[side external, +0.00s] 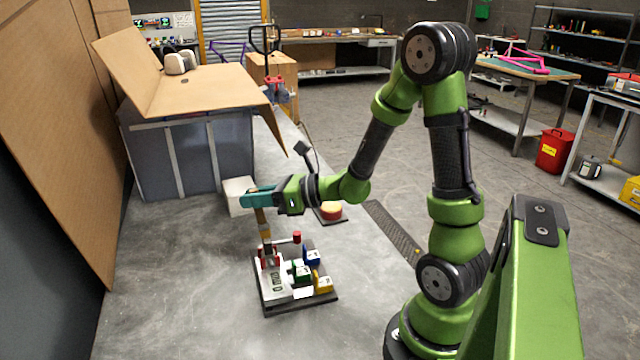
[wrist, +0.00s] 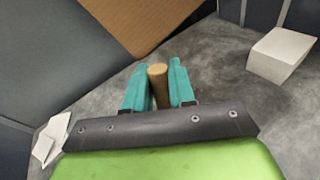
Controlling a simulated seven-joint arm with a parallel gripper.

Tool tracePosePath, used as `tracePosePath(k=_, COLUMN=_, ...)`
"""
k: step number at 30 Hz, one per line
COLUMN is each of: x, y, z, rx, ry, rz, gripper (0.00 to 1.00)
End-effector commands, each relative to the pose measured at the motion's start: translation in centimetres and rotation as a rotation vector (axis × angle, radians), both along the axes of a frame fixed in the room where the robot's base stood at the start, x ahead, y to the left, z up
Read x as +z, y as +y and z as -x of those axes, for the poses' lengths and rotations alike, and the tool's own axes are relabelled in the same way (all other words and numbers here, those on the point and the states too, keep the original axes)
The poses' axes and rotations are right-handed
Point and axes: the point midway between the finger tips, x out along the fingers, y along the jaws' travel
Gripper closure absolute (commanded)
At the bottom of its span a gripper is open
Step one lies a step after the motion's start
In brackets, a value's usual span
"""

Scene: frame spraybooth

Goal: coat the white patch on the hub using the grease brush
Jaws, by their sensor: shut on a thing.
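My gripper (side external: 258,197) has teal fingers shut on the wooden handle of the grease brush (side external: 263,222). The brush hangs roughly upright, with its dark lower end over the back left of a dark tray (side external: 288,307). I cannot tell whether its tip touches anything there. In the wrist view the round handle end (wrist: 158,76) stands between the fingers (wrist: 158,88). A red round thing (side external: 331,210) sits on a dark plate to the right of my gripper, partly behind it. I cannot make out for sure which thing is the hub, nor its white patch.
The tray holds a grey-white unit (side external: 274,284) and blue (side external: 312,257), green (side external: 301,272) and yellow (side external: 322,284) blocks. A white block (side external: 238,196) stands behind my gripper. A cardboard-topped booth (side external: 185,155) stands at the back left. The front left of the table is clear.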

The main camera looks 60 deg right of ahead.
Motion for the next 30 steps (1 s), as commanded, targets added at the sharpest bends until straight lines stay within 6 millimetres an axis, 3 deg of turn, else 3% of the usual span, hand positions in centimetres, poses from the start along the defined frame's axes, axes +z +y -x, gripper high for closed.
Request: tracePosePath(k=30, x=-0.4, y=1.4, z=0.7, rx=-0.001, ry=0.002, rz=-0.001, gripper=1.0)
